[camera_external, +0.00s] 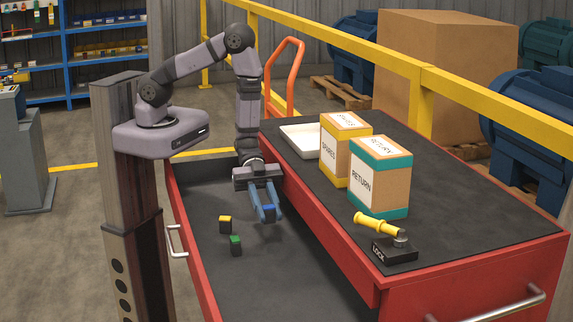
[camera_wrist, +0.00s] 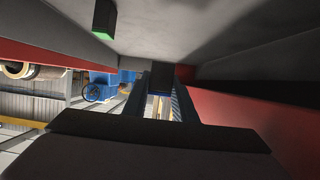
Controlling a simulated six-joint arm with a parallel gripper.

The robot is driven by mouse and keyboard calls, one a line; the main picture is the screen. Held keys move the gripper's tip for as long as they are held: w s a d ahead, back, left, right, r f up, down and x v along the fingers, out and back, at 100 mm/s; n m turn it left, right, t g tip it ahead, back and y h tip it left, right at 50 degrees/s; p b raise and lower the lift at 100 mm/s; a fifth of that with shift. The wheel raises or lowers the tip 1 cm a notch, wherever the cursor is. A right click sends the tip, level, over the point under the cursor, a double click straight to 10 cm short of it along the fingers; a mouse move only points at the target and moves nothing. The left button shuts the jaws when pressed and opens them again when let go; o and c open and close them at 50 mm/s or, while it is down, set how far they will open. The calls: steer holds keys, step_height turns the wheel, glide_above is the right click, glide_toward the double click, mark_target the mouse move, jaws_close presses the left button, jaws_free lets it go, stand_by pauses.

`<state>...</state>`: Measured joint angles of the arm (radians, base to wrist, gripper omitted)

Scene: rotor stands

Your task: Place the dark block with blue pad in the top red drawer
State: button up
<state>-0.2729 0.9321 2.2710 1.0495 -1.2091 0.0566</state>
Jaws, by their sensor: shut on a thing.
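The dark block with blue pad (camera_external: 269,209) is between the blue fingers of my gripper (camera_external: 266,213). My gripper points down into the open top red drawer (camera_external: 190,238) and is shut on the block. The block is low over the dark drawer floor; I cannot tell whether it touches it. In the wrist view, a dark block (camera_wrist: 160,78) shows between the fingers (camera_wrist: 161,98), its pad colour unclear there. The fingers cover much of the block.
A yellow-padded block (camera_external: 225,224) and a green-padded block (camera_external: 235,245) stand in the drawer, left of my gripper. The cabinet top (camera_external: 465,200) holds a RETURN box (camera_external: 378,185), a SPARES box (camera_external: 337,160), a white tray (camera_external: 300,140) and a yellow-handled LOCK piece (camera_external: 395,250). The drawer's near floor is clear.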

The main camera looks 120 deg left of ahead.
steer(key=shift+m+g+h, duration=0.5)
steer(key=s+a+p, duration=0.1)
steer(key=s+a, duration=0.2)
steer(key=s, duration=0.1)
steer(key=s+a+p, duration=0.1)
steer(key=s+a, duration=0.2)
steer(key=s, duration=0.1)
steer(key=s+a+f+p, duration=0.1)
steer(key=s+a, duration=0.2)
steer(key=s, duration=0.2)
steer(key=shift+a, duration=0.3)
steer(key=p, duration=0.5)
glide_above(228, 212)
steer(key=shift+s+d+f+n+t+y, duration=0.1)
steer(key=shift+s+f+n+t+y, duration=0.05)
steer(key=shift+s+n+t+y, duration=0.2)
steer(key=shift+w+f+n+t+y, duration=0.25)
steer(key=shift+w+f, duration=0.05)
steer(key=shift+f, duration=0.05)
steer(key=shift+f, duration=0.1)
steer(key=shift+f+b, duration=2.2)
steer(key=shift+f, duration=0.15)
steer(key=shift+f, duration=0.15)
